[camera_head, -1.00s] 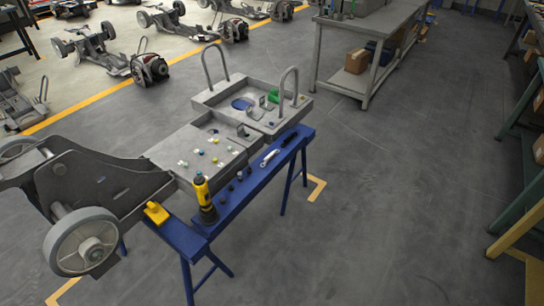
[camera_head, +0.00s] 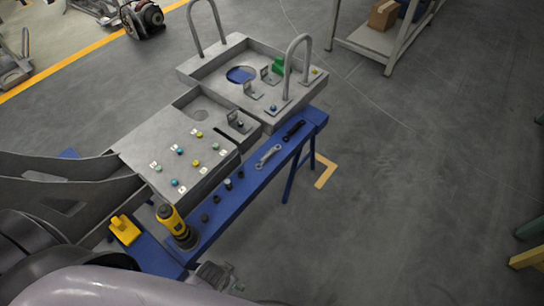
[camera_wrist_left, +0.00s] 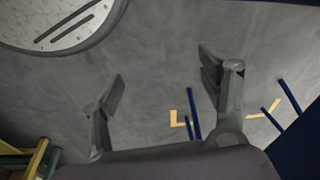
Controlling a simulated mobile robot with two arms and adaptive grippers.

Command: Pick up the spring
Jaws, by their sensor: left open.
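I cannot make out a spring for certain. Several small dark parts (camera_head: 228,184) stand in a row on the blue bench (camera_head: 255,181); they are too small to tell apart. My left gripper (camera_head: 222,278) shows at the bottom of the head view, beyond my pale arm, near the bench's near end and apart from the parts. In the left wrist view the left gripper (camera_wrist_left: 162,85) is open, with only grey floor between its fingers. My right gripper is not in view.
A yellow-black screwdriver (camera_head: 176,228) stands on the bench near a yellow block (camera_head: 124,229). A wrench (camera_head: 268,156) and a black tool (camera_head: 293,131) lie farther along. The grey chassis (camera_head: 215,94) stands left of the bench. Open floor (camera_head: 410,180) lies to the right.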

